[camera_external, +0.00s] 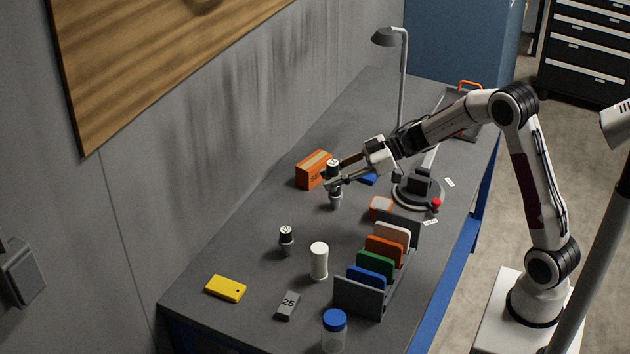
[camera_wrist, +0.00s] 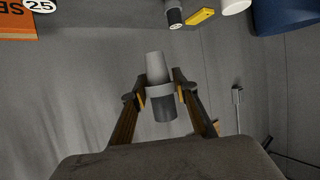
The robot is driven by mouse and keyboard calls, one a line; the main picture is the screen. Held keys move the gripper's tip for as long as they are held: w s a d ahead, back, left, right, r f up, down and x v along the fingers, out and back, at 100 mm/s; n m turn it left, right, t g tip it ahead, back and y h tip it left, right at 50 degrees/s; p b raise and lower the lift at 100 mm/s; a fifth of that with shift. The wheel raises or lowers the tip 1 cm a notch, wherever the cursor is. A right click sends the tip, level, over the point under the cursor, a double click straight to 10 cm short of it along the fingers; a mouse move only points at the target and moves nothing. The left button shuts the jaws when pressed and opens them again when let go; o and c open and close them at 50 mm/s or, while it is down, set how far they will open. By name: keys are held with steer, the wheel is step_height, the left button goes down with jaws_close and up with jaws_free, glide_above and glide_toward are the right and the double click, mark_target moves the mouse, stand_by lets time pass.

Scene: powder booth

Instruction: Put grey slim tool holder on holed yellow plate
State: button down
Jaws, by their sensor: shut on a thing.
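The grey slim tool holder (camera_external: 336,200) is upright in my gripper (camera_external: 334,184), between its fingers, with its grey taper pointing down. In the wrist view the tool holder (camera_wrist: 160,88) shows its taper, a lighter ring and a dark end between the two fingertips. My gripper is shut on it near the ring. The tool holder appears to be held above the table. The holed yellow plate (camera_external: 226,288) lies flat at the near left of the table, with a small dark hole. It also shows in the wrist view (camera_wrist: 200,17), well away from my gripper.
An orange box (camera_external: 312,170) stands behind my gripper.

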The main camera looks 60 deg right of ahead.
steer(key=w+a, duration=0.7)
steer(key=a, duration=0.2)
glide_above(235, 290)
steer(key=shift+n+y, duration=0.3)
steer(key=shift+y, duration=0.1)
steer(key=shift+f, duration=2.4)
steer(key=shift+f, duration=3.1)
steer(key=shift+f, duration=1.9)
